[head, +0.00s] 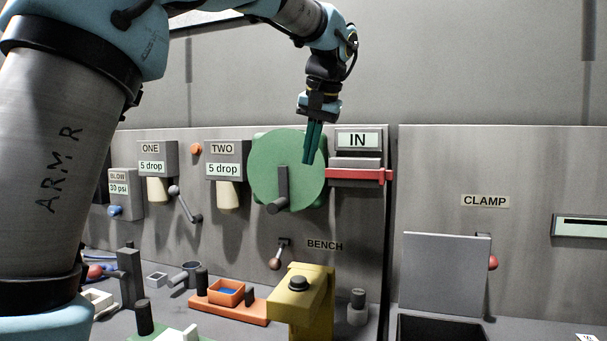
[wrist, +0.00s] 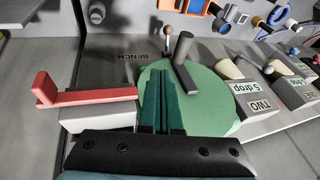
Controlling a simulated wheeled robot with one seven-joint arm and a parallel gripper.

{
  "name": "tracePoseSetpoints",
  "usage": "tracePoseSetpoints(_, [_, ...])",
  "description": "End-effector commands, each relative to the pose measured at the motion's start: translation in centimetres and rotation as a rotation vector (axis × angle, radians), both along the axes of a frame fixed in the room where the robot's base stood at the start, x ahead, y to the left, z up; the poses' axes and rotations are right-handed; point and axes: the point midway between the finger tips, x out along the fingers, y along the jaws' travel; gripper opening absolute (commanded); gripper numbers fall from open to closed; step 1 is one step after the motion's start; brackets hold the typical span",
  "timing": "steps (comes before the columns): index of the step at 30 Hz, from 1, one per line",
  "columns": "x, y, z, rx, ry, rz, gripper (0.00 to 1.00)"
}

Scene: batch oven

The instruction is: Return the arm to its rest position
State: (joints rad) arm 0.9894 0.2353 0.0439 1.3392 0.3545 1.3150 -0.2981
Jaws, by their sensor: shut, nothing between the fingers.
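My gripper (head: 313,143) hangs from my arm in front of the upper right part of the round green door (head: 262,180), fingers pointing down. Its dark green fingers are together and hold nothing. In the wrist view my gripper (wrist: 163,85) lies over the green door (wrist: 205,92), between the door's dark handle bar (wrist: 184,65) and the red lever (wrist: 90,96). Whether the fingers touch the door cannot be told. The red lever (head: 355,175) also shows in the head view, just right of the fingers, below the IN sign (head: 357,140).
Two dispensers, ONE (head: 157,160) and TWO (head: 226,165), stand left of the door. A yellow block (head: 305,300) with a black knob and an orange tray (head: 215,306) are on the bench below. A grey CLAMP panel (head: 445,272) stands right. The wall above is bare.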

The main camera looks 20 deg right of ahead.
Motion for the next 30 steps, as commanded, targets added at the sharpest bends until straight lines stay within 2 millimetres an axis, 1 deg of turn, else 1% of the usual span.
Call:
tracePoseSetpoints(3, [-0.5, -0.1, 0.9, -0.001, -0.001, 0.0, 0.0])
tracePoseSetpoints(9, [-0.7, 0.0, 1.2, 0.001, 0.001, 0.002, 0.0])
tracePoseSetpoints(11, [-0.3, 0.4, 0.7, 0.003, 0.006, 0.007, 0.0])
tracePoseSetpoints(14, [1.0, 2.4, -1.5, 0.008, 0.031, 0.026, 0.0])
tracePoseSetpoints(17, [3.0, 6.3, -5.6, 0.004, 0.074, 0.065, 0.0])
tracePoseSetpoints(18, [3.6, 8.2, -7.5, 0.001, 0.096, 0.086, 0.0])
tracePoseSetpoints(19, [4.0, 9.8, -9.0, -0.003, 0.113, 0.102, 0.0])
tracePoseSetpoints(22, [4.5, 15.1, -13.9, -0.027, 0.163, 0.164, 0.0])
tracePoseSetpoints(23, [4.4, 16.7, -15.4, -0.036, 0.177, 0.184, 0.0])
tracePoseSetpoints(24, [4.1, 18.9, -17.3, -0.049, 0.195, 0.215, 0.0])
tracePoseSetpoints(26, [3.2, 22.2, -20.0, -0.07, 0.22, 0.263, 0.0])
tracePoseSetpoints(27, [2.4, 24.4, -21.8, -0.084, 0.236, 0.296, 0.0])
tracePoseSetpoints(29, [0.9, 27.4, -24.3, -0.106, 0.256, 0.35, 0.0])
tracePoseSetpoints(30, [-0.3, 29.2, -25.8, -0.12, 0.267, 0.385, 0.0])
